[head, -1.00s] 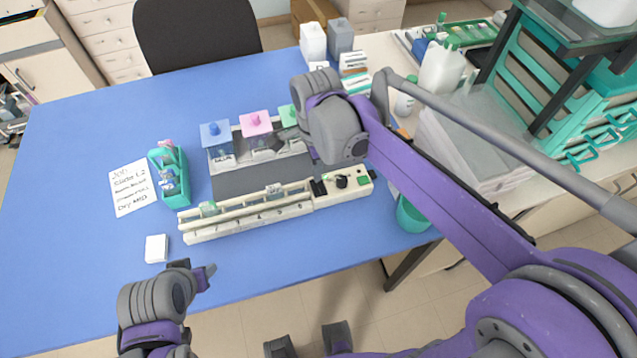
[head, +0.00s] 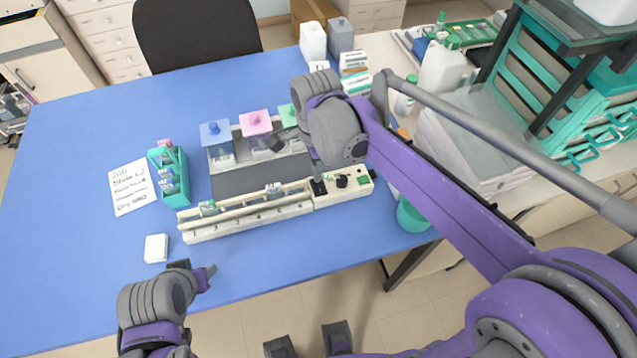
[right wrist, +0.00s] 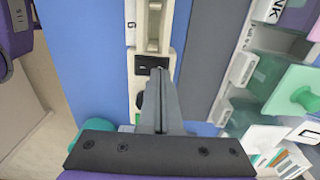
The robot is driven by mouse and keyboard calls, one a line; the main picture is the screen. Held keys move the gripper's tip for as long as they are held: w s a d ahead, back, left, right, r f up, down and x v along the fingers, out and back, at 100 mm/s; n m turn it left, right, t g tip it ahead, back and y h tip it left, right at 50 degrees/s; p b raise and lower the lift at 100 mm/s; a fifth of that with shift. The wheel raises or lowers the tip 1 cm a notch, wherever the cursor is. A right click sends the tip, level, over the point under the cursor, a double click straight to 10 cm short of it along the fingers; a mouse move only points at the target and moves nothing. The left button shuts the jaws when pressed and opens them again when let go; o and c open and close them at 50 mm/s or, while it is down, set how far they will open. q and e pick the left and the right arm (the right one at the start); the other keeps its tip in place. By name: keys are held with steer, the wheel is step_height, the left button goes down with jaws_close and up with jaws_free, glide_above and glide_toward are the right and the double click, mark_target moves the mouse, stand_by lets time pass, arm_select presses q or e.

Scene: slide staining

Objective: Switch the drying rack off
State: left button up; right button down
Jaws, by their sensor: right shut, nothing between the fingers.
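The drying rack (head: 245,221) is a long cream unit lying across the blue table, with a few slides in it. Its control panel (head: 355,187) at the right end carries a black switch, a black knob (head: 341,181) and a green part (head: 363,181). My right gripper (right wrist: 158,74) is shut and empty, its fingertips at the black switch (right wrist: 151,63) in the right wrist view. I cannot tell whether they touch it. The fingers partly cover the knob there. My left gripper (head: 205,277) is low at the table's front edge, away from the rack; its jaw opening is unclear.
Staining jars with blue (head: 215,131), pink (head: 256,122) and green lids stand behind the rack. A teal slide holder (head: 168,176), a handwritten note (head: 131,187) and a white block (head: 156,248) lie to the left. A teal bin (head: 411,216) is at the right.

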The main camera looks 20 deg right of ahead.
arm_select(q)
steer(key=shift+s+f, duration=0.1)
steer(key=shift+f, duration=0.25)
arm_select(e)
steer(key=shift+f, duration=0.45)
